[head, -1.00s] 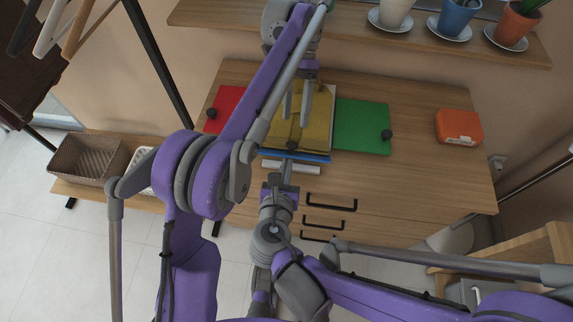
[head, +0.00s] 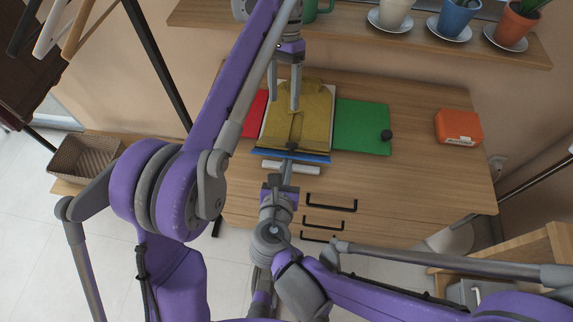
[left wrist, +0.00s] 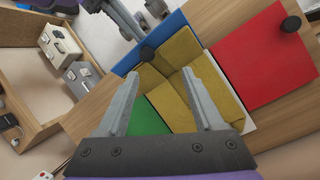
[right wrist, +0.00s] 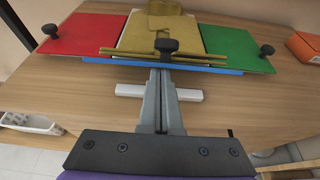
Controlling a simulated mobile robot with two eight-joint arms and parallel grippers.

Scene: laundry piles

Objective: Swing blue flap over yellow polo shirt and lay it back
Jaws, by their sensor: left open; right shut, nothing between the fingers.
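The yellow polo shirt (head: 312,112) lies folded on the pale middle panel of a folding board. It also shows in the left wrist view (left wrist: 180,100). The blue flap (head: 318,158) shows as a narrow strip along the board's near edge, and in the right wrist view (right wrist: 215,69). The shirt hides the rest of the blue, if any. A black knob (right wrist: 166,46) stands at that edge. My left gripper (head: 283,102) is open and empty above the shirt. My right gripper (right wrist: 161,72) is shut and empty, its tips close to the knob; contact is unclear.
The red panel (right wrist: 80,33) and green panel (head: 360,125) lie flat either side, each with a black knob. A white bar (right wrist: 190,95) lies before the board. An orange box (head: 458,127) stands at right. A shelf with potted plants overhangs the back.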

